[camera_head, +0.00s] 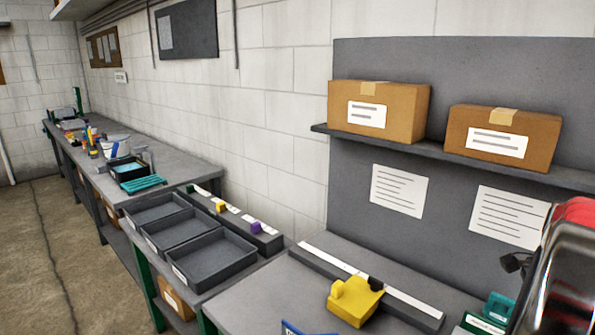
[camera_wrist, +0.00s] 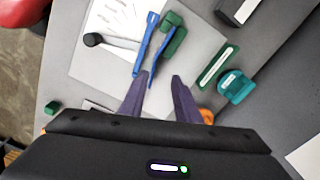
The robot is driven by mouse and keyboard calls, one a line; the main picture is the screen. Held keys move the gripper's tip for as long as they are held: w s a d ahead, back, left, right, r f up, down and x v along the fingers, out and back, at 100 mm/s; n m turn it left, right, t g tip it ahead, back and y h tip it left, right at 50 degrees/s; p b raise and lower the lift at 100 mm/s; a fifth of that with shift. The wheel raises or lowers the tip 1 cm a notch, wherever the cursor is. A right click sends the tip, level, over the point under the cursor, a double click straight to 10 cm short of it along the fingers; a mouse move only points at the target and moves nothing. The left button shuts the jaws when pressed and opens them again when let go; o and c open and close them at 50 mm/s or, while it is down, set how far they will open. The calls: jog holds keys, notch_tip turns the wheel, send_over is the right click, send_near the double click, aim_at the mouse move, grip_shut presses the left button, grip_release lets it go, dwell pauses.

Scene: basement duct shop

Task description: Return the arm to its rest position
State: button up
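My gripper (camera_wrist: 160,76) shows in the wrist view with its two dark purple fingers apart. It is open, and the gap between the fingertips looks empty. It points at a grey worktop (camera_wrist: 200,60). A long blue tool (camera_wrist: 146,45) and a green tool (camera_wrist: 173,38) lie just past the fingertips; I cannot tell how far below them. My gripper does not show in the head view.
In the wrist view, a dark-headed tool (camera_wrist: 110,41), a green bar (camera_wrist: 215,66) and a teal block (camera_wrist: 236,87) lie around. In the head view, a yellow block (camera_head: 355,300) sits on the bench, black trays (camera_head: 213,262) stand left, and cartons (camera_head: 378,108) rest on a shelf.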

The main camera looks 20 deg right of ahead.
jog(key=w+a+r+n+t, duration=0.1)
jog(key=w+a+n+t, duration=0.1)
jog(key=a+n, duration=0.6)
jog(key=w+a+r+n+t, duration=0.1)
jog(key=w+a+n, duration=0.2)
jog(key=a+n, duration=0.6)
jog(key=w+a+r+n+t, duration=0.1)
jog(key=a+n, duration=0.8)
jog(key=a, duration=1.7)
jog(key=shift+w+a+r+t, duration=0.15)
jog(key=shift+w+r+t, duration=0.05)
jog(key=shift+w+t, duration=0.6)
